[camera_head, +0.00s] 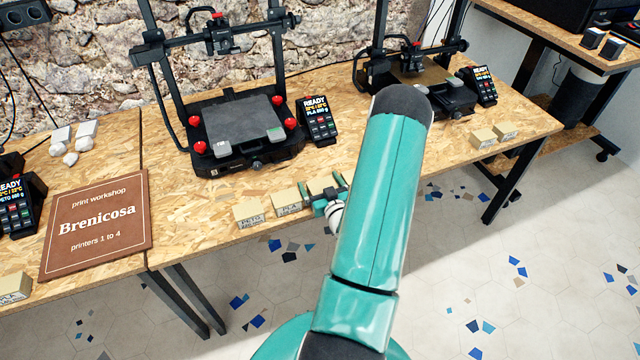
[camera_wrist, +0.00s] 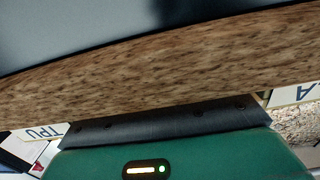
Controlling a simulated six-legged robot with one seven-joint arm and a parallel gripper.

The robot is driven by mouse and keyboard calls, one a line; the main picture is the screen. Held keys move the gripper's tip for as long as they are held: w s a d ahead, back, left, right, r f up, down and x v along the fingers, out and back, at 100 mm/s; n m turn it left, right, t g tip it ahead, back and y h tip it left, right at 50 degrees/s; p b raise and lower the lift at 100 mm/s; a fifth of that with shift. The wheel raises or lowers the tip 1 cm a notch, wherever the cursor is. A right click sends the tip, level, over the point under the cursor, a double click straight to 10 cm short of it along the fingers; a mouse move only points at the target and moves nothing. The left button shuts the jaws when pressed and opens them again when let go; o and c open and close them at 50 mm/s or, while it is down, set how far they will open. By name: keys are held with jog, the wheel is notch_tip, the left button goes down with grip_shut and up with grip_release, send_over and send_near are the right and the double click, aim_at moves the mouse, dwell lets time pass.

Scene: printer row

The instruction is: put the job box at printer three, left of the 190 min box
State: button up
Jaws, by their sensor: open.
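In the head view, three small tan boxes stand in a row on the front edge of the bench before the middle printer: a PETG box (camera_head: 250,214) at left, a PLA box (camera_head: 287,202) in the middle, and a third box (camera_head: 319,185) at right. The minutes on their labels are too small to read. My gripper (camera_head: 327,198) is at the third box, partly hidden by my arm; it is open, and I cannot tell whether it touches. In the wrist view, a TPU label (camera_wrist: 45,132) and a label ending in A (camera_wrist: 296,94) show beside the jaw.
The middle printer (camera_head: 235,125) and its black panel (camera_head: 318,120) stand behind the row. Two more boxes (camera_head: 483,139) sit before the right printer (camera_head: 425,85). Another PLA box (camera_head: 14,289) is at far left, near the brown Brenicosa sign (camera_head: 97,222). The bench left of the PETG box is clear.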

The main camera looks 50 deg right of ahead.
jog(key=shift+r, duration=0.15)
jog(key=v, duration=1.2)
